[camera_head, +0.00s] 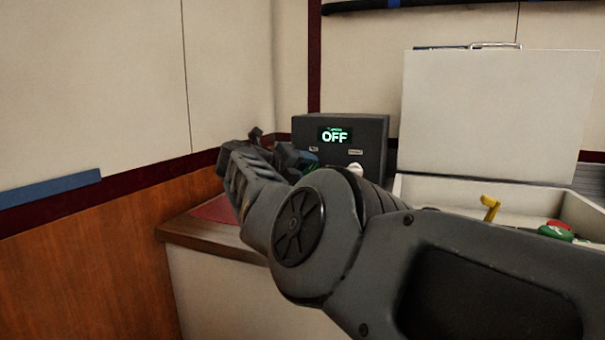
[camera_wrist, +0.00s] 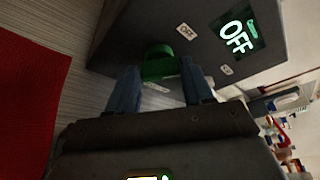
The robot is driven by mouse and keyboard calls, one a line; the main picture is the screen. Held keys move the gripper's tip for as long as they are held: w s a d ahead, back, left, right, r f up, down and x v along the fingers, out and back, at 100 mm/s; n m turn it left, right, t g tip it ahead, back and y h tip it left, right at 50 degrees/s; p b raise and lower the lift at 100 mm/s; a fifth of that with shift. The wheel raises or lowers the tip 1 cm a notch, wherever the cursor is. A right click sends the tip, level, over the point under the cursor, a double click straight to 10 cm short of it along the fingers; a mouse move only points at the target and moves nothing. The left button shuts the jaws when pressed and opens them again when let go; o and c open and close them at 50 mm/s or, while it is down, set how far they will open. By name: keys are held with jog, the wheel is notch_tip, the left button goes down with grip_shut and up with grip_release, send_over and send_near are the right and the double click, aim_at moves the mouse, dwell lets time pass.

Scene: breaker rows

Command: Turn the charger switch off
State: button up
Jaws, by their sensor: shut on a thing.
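The charger is a dark grey box (camera_head: 370,135) on the counter, with a lit green display (camera_head: 335,135) that reads OFF. The display also shows in the wrist view (camera_wrist: 237,36). A green switch knob (camera_wrist: 160,64) on the box's front sits between the two blue fingers of my gripper (camera_wrist: 160,85), which is shut on it. A small label reading OFF (camera_wrist: 186,31) is beside the knob. A white knob (camera_head: 355,169) shows at the lower right of the box.
An open white case (camera_head: 490,115) stands to the right, its lid upright. A yellow lever (camera_head: 490,207) and a red and green item (camera_head: 556,230) are in it. A red mat (camera_head: 215,209) lies on the counter at left. Walls close in behind and left.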

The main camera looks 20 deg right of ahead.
jog(key=shift+f, duration=0.1)
jog(key=o, duration=1)
jog(key=shift+o, duration=0.2)
jog(key=shift+p, duration=0.4)
